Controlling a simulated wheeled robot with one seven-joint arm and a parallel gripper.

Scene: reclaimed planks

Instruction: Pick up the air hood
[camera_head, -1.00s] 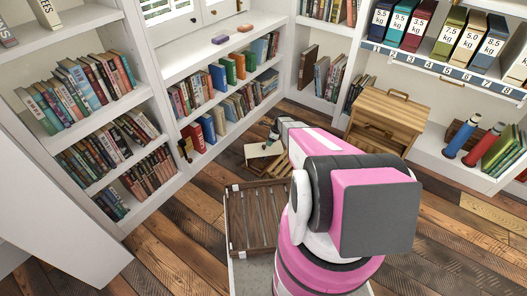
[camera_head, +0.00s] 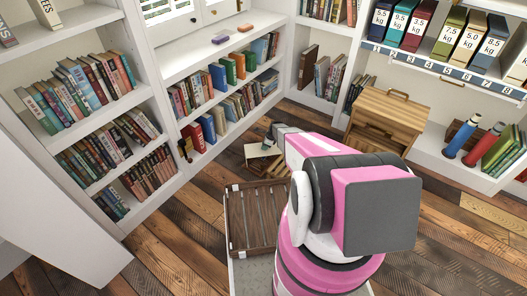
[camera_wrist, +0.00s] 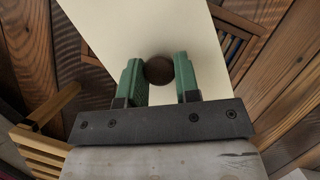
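No part is clearly marked as the air hood. A dark brown round thing (camera_wrist: 158,70) sits against a cream panel (camera_wrist: 97,35) in the wrist view; I cannot tell whether it is a separate object or a knob on the panel. The green fingers of my gripper (camera_wrist: 160,75) stand on both sides of it, and it fills the gap between them. They appear to touch it. In the head view, my gripper (camera_head: 268,143) is low over the same cream panel (camera_head: 258,153), near the floor. My arm hides part of that panel.
A slatted wooden crate (camera_head: 255,225) lies in front of the panel, left of my arm. A wooden drawer cabinet (camera_head: 392,113) stands to the right. White bookshelves (camera_head: 160,125) line the left and back. Plank floor (camera_head: 170,240) is free at the left.

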